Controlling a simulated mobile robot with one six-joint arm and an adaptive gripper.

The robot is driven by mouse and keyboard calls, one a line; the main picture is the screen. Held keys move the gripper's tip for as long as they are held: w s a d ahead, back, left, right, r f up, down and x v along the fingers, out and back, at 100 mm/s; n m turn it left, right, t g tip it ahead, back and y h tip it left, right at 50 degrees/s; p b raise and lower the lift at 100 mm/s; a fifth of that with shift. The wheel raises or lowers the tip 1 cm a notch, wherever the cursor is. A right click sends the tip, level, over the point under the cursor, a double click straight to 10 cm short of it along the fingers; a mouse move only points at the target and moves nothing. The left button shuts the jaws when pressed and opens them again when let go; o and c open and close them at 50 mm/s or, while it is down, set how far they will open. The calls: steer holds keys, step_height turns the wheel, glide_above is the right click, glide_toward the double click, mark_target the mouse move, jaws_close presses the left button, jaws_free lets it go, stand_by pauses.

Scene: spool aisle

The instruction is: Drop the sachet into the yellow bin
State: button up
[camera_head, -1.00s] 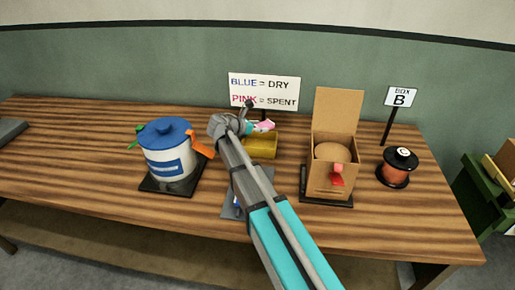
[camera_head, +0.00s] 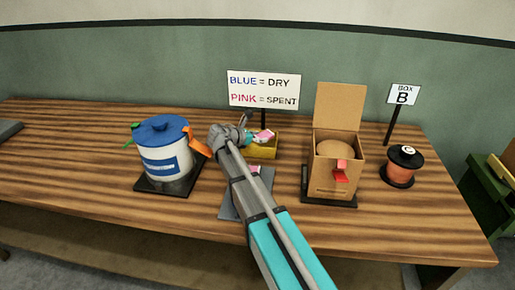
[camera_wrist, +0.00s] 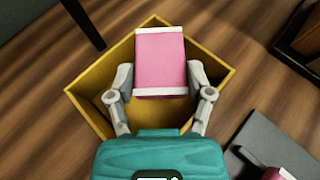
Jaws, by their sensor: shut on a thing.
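The pink sachet (camera_wrist: 161,62) with pale end bands is held between the two fingers of my gripper (camera_wrist: 160,80). In the wrist view it overlaps the opening of the yellow bin (camera_wrist: 84,92), whose walls surround it on several sides. In the head view my gripper (camera_head: 243,133) is at the bin (camera_head: 262,151), with the sachet (camera_head: 264,136) at its rim level or just above; the exact height is unclear. A second pink packet (camera_wrist: 278,174) lies on a grey mat (camera_wrist: 262,140) beside the bin, partly cut off.
A blue-lidded white pot (camera_head: 165,160) stands left, an open cardboard box (camera_head: 332,178) right, then a dark-topped orange spool (camera_head: 399,170). A sign (camera_head: 263,90) reading blue dry, pink spent stands behind the bin.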

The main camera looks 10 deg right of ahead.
steer(key=o, duration=1)
steer(key=shift+r, duration=0.2)
